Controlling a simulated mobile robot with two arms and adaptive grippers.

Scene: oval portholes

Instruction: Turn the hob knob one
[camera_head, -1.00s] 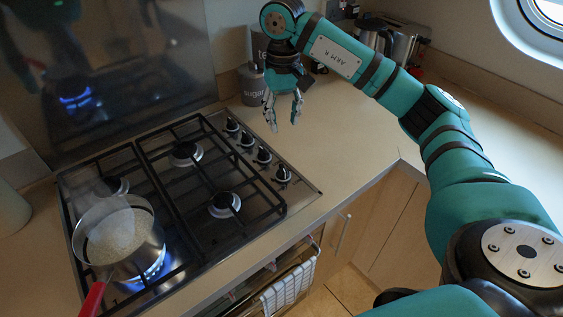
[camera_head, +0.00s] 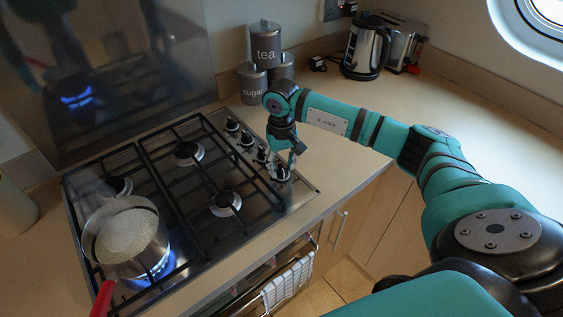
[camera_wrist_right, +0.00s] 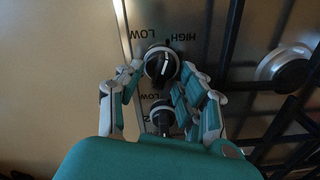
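The hob (camera_head: 140,150) has a row of black knobs along its right side. The nearest knob (camera_head: 283,173) is partly covered by my right gripper (camera_head: 292,160). In the right wrist view, a knob (camera_wrist_right: 160,65) with a white pointer line sits between the fingertips of my right gripper (camera_wrist_right: 161,70), beside upside-down HIGH and LOW labels. The fingers are parted on either side of it, with a small gap on the sides. Another knob (camera_wrist_right: 162,114) lies lower, between the fingers. My left gripper is not in view.
A pan (camera_head: 125,240) with a red handle (camera_head: 103,298) stands over a lit blue flame at front left. Tea and sugar canisters (camera_head: 266,45), a kettle (camera_head: 366,48) and a toaster (camera_head: 400,45) stand behind. The counter right of the hob is clear.

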